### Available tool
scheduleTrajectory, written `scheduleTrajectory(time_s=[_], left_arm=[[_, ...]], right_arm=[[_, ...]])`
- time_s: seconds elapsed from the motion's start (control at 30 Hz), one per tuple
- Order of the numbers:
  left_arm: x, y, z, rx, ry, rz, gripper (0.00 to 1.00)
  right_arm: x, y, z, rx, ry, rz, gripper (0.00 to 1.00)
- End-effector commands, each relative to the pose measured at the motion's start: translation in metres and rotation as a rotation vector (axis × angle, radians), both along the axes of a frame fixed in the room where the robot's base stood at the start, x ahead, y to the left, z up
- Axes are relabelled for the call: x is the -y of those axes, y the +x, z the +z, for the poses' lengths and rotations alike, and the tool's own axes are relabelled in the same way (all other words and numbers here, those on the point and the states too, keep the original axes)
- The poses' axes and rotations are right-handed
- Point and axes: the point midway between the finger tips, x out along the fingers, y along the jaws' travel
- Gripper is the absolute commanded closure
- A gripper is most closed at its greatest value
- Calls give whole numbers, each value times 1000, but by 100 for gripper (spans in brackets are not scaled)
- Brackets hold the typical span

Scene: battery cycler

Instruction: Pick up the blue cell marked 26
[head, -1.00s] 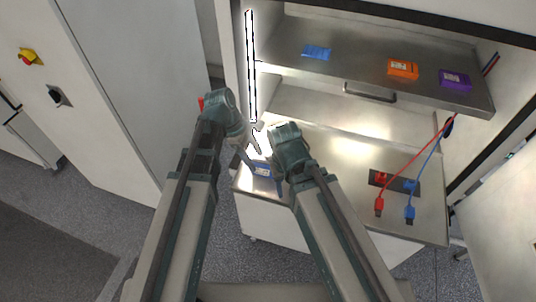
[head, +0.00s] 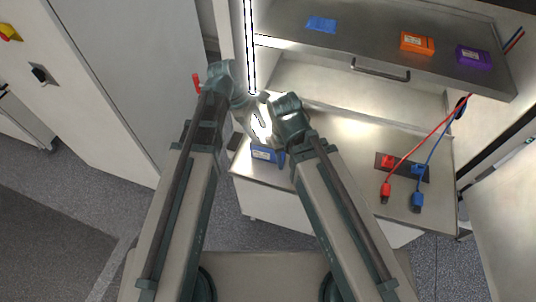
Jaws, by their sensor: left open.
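A blue cell (head: 265,153) with a white label lies on the lower counter, near its front left edge. Another blue cell (head: 321,25) lies on the upper shelf at the left. I cannot read a number on either one. My left gripper (head: 249,127) is open and empty, just above and left of the lower blue cell in the picture; I see no contact with it. My right wrist is just right of that cell, and its gripper is mostly hidden behind the arm.
An orange cell (head: 417,43) and a purple cell (head: 473,57) lie on the upper shelf (head: 370,40), which has a front handle (head: 381,70). The counter's middle is clear.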

Motion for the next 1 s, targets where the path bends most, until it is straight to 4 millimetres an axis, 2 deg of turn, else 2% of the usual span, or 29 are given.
scheduleTrajectory(time_s=[0.03, 0.2, 0.3, 0.53, 0.67, 1.0], left_arm=[[3, -1, -16, 0, 0, -1, 30], [13, -4, -40, 1, 0, -2, 30], [17, -5, -47, 1, 0, -1, 30], [18, -5, -47, 1, 0, 0, 30], [19, -6, -54, 0, 0, -1, 30], [27, -11, -94, 0, 0, -3, 30]], right_arm=[[0, 0, -16, 0, -1, 4, 50], [0, 0, -40, 0, -1, 13, 50], [0, 0, -47, 1, -1, 14, 50], [0, 0, -47, 1, -1, 15, 50], [0, 0, -54, 1, -1, 14, 50], [0, 1, -94, 3, 0, 11, 50]])
